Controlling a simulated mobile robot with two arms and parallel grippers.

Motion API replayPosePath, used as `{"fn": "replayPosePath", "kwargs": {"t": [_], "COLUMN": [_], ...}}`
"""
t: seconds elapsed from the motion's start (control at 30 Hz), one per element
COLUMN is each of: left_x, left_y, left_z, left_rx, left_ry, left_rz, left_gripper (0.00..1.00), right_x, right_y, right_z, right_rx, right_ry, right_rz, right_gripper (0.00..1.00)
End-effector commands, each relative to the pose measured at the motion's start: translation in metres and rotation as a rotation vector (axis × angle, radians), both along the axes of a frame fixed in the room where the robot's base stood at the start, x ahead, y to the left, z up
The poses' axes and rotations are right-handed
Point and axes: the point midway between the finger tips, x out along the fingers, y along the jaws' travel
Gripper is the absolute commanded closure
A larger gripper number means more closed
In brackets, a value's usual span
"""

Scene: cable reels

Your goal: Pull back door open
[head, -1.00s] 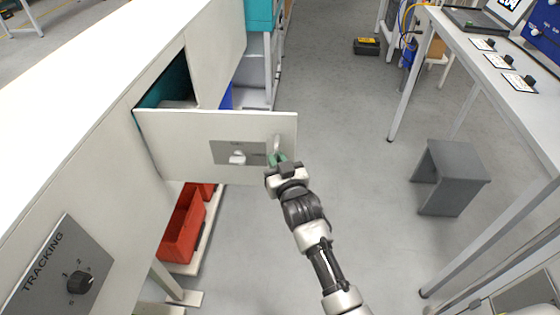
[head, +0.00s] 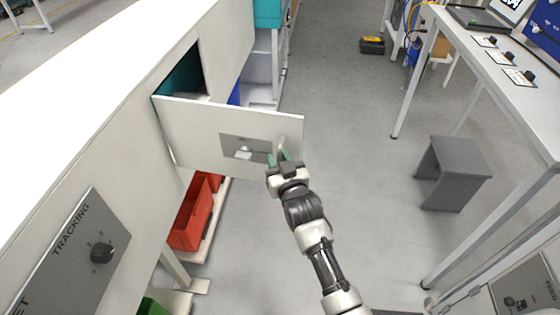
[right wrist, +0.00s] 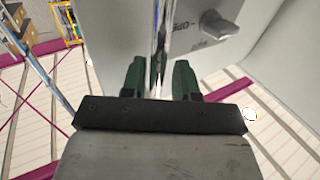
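The back door (head: 190,128) is a pale panel standing out from the side of the long white cabinet, with a dark teal opening behind its left part. It carries a grey plate with a white knob (head: 243,153) and an upright metal handle (head: 282,143) near its free edge. My right gripper (head: 281,159) is at the handle, its green fingers spread. In the right wrist view the shiny handle bar (right wrist: 161,45) runs between the two fingers (right wrist: 158,80), with narrow gaps beside it. My left gripper is out of view.
Red bins (head: 191,213) sit on a low shelf under the cabinet, left of my right arm. A grey stool (head: 453,172) and a workbench (head: 490,65) stand at right. The floor (head: 345,130) between is clear.

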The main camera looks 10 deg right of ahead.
Motion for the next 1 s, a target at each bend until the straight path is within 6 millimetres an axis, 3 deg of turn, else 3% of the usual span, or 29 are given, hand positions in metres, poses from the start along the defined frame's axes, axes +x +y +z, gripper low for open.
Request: {"fn": "replayPosePath", "kwargs": {"t": [0.43,0.8,1.0], "left_x": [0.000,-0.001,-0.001], "left_y": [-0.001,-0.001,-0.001], "left_z": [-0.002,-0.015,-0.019], "left_rx": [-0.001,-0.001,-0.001], "left_ry": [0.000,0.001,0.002], "left_rz": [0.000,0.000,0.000], "left_gripper": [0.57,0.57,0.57], "right_x": [-0.009,-0.075,-0.100], "right_y": [-0.003,-0.016,-0.021], "right_z": [-0.004,-0.005,-0.003], "right_rx": [-0.002,-0.001,-0.002], "right_ry": [0.007,0.006,0.005], "right_rz": [-0.002,-0.001,0.000], "right_gripper": [0.62,0.62,0.62]}}
